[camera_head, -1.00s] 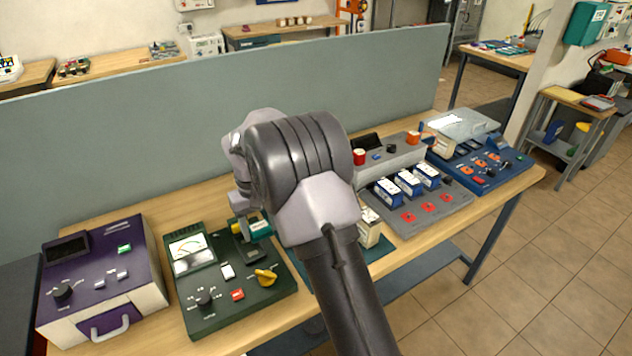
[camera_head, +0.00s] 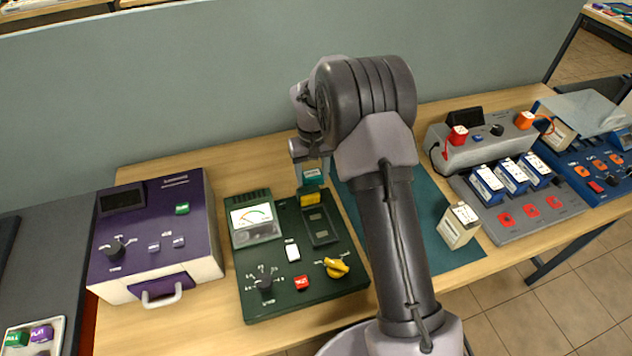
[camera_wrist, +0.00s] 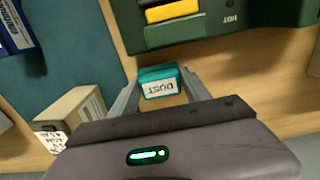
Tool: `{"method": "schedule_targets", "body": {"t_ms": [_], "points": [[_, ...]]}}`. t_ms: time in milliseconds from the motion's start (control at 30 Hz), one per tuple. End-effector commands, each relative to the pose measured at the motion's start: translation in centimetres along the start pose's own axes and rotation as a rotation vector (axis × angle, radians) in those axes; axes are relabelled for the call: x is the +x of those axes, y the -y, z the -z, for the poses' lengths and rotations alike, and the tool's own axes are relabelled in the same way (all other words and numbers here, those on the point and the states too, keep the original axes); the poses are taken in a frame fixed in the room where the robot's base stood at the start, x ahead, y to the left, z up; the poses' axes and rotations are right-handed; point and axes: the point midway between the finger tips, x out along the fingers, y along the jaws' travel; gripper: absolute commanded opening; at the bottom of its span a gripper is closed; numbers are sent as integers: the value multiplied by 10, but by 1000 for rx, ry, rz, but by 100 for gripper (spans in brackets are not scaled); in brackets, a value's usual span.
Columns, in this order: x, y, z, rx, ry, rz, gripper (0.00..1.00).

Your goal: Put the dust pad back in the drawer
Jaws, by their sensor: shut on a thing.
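The dust pad is a small teal block with a white label reading DUST; in the wrist view the dust pad (camera_wrist: 159,86) sits between my fingers. My gripper (camera_wrist: 160,92) is shut on it. In the head view the teal pad (camera_head: 312,173) shows below my wrist, behind the green meter unit, and my gripper (camera_head: 311,162) is partly hidden by my arm. The purple unit (camera_head: 165,225) stands at the left of the bench. Its purple drawer (camera_head: 178,284) has a pale handle at the front; I cannot tell how far it is open.
The green meter unit (camera_head: 265,287) has a yellow block (camera_head: 311,198) at its back. A cream battery (camera_head: 458,228) stands on the teal mat (camera_head: 440,262). A tray (camera_head: 57,329) with labelled blocks lies at bottom left. A grey partition (camera_head: 200,95) closes the back.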

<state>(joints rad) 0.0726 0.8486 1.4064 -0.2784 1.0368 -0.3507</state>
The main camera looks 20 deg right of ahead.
Motion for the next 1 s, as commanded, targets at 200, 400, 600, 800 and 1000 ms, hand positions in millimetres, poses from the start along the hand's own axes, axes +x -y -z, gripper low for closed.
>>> {"method": "schedule_targets", "body": {"t_ms": [200, 400, 600, 800, 1000], "points": [[23, 0, 0, 1, -1, 0, 18], [26, 0, 0, 0, 0, 0, 18], [26, 0, 0, 0, 0, 0, 77], [26, 0, 0, 0, 0, 0, 77], [-3, 0, 1, 0, -3, -1, 77]]}}
